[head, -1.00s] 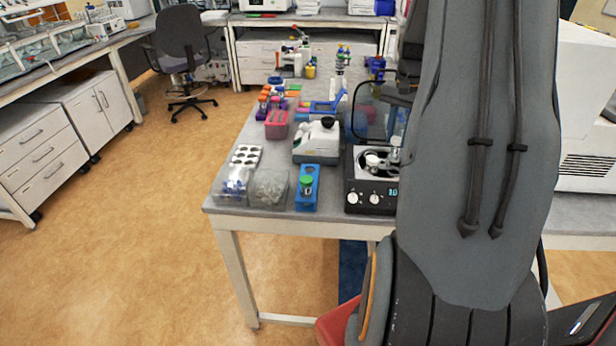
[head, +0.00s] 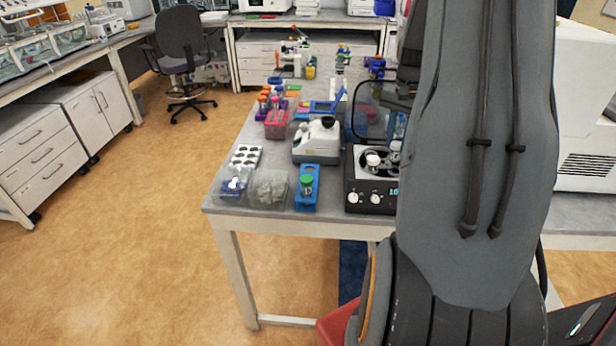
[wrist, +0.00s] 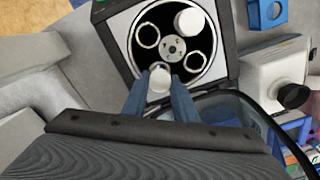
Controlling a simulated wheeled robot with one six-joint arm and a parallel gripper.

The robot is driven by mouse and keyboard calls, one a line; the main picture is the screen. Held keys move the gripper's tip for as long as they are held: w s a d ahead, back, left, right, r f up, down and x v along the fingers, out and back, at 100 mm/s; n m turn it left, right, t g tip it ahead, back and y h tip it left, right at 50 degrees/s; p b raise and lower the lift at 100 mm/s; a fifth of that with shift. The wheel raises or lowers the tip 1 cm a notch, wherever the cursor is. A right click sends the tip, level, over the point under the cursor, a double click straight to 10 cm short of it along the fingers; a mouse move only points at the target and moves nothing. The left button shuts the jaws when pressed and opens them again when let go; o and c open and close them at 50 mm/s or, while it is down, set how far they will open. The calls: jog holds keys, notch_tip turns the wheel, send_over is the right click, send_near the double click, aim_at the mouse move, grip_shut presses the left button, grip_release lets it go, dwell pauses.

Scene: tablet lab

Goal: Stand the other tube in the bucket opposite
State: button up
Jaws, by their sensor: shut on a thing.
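The open centrifuge (head: 371,196) stands at the table's front edge; the wrist view looks down on its round rotor (wrist: 173,49). One white-capped tube (wrist: 190,20) stands in the upper right bucket; its cap also shows in the head view (head: 373,160). My gripper (wrist: 160,88) is shut on the other white-capped tube (wrist: 159,78), at the rotor's lower edge, across the hub from the first tube. The bucket there is hidden by the tube and fingers, so I cannot tell how deep the tube sits. The left bucket (wrist: 147,36) and right bucket (wrist: 193,62) look empty.
The raised clear lid (head: 376,108) stands behind the rotor, close to my gripper. Left of the centrifuge are a blue rack (head: 306,203) with a green-capped tube, clear bins (head: 268,189) and a white device (head: 316,146). The floor at left is clear.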

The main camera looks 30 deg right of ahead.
jog(key=shift+f, duration=0.45)
jog(key=o, duration=1.1)
jog(key=shift+o, duration=0.2)
jog(key=shift+r, duration=0.1)
